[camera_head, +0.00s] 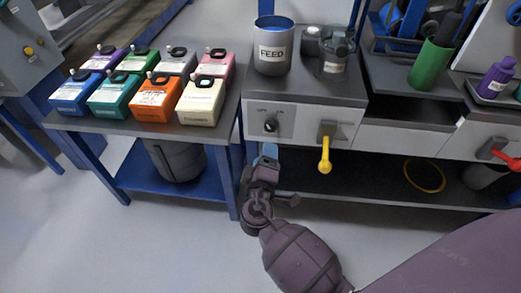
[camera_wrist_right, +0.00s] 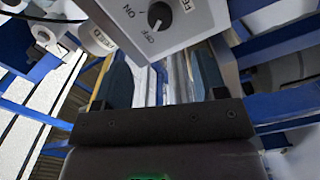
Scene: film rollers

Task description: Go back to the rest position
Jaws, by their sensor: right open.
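My right gripper (camera_head: 267,158) is in front of the grey cabinet, below its knob panel and beside the right end of the blue table. Its arm reaches in from the lower right of the head view. In the right wrist view the two dark fingers of this gripper (camera_wrist_right: 163,80) stand apart with nothing held between them. The cabinet's knob panel (camera_wrist_right: 178,22), with an on/off dial, is close beyond the fingers there. My left gripper is not in the head view.
The blue table (camera_head: 215,130) holds several coloured jugs, including a cream jug (camera_head: 202,101). A FEED can (camera_head: 272,52) stands on the cabinet. A yellow lever (camera_head: 325,155) and a red lever (camera_head: 497,150) stick out in front. The floor at lower left (camera_head: 90,235) is clear.

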